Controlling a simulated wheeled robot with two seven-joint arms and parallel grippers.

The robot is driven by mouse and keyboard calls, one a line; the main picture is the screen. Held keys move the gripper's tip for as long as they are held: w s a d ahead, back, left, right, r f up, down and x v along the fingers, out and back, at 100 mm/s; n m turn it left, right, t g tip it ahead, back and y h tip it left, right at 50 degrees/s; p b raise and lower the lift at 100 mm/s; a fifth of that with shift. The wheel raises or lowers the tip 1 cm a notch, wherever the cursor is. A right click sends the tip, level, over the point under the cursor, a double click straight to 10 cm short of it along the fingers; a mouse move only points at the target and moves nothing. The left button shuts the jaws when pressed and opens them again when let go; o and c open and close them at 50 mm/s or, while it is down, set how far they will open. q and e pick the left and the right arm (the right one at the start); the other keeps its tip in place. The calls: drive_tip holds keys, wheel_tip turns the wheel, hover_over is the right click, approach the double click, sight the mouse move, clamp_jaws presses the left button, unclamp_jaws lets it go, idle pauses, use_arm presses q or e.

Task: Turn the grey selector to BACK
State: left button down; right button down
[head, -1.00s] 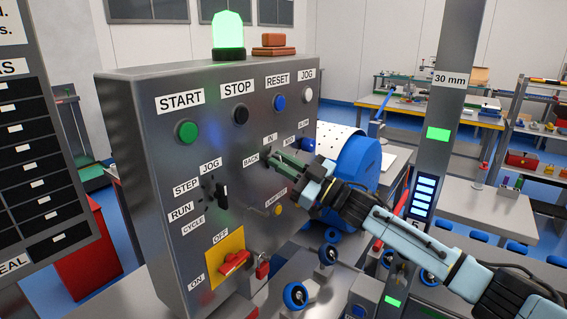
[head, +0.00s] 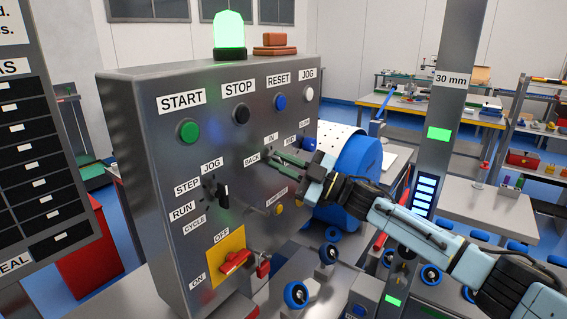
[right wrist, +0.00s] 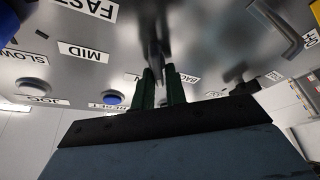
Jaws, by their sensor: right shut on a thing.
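The grey selector (right wrist: 156,38) shows in the right wrist view as a narrow grey lever on the panel, between my fingertips. In the head view it sits below the IN label (head: 270,138) and right of the BACK label (head: 252,161), largely hidden by my fingers. My right gripper (head: 279,157) reaches in from the right and is shut on the selector. Its two green fingers also show in the right wrist view (right wrist: 160,78). I cannot tell exactly which mark the lever points at. My left gripper is not in view.
The metal control panel (head: 150,130) has a green START button (head: 187,131), a black mode selector (head: 222,194) and a red switch (head: 235,262) on a yellow plate. A blue drum (head: 350,175) stands right of the panel. A grey post (head: 452,120) rises beyond my right arm.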

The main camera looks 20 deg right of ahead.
drive_tip(key=shift+f+n+g+p, duration=0.2)
drive_tip(key=shift+n+g, duration=0.35)
drive_tip(key=shift+n, duration=0.75)
drive_tip(key=shift+f+n+g+p, duration=0.15)
drive_tip(key=shift+n+g, duration=0.4)
drive_tip(key=shift+n, duration=0.75)
idle(1.9)
idle(0.3)
drive_tip(key=c, duration=1.5)
unclamp_jaws()
drive_tip(key=shift+o, duration=0.2)
drive_tip(key=shift+r, duration=0.1)
wheel_tip(320, 180, up, 10)
drive_tip(key=shift+r, duration=0.1)
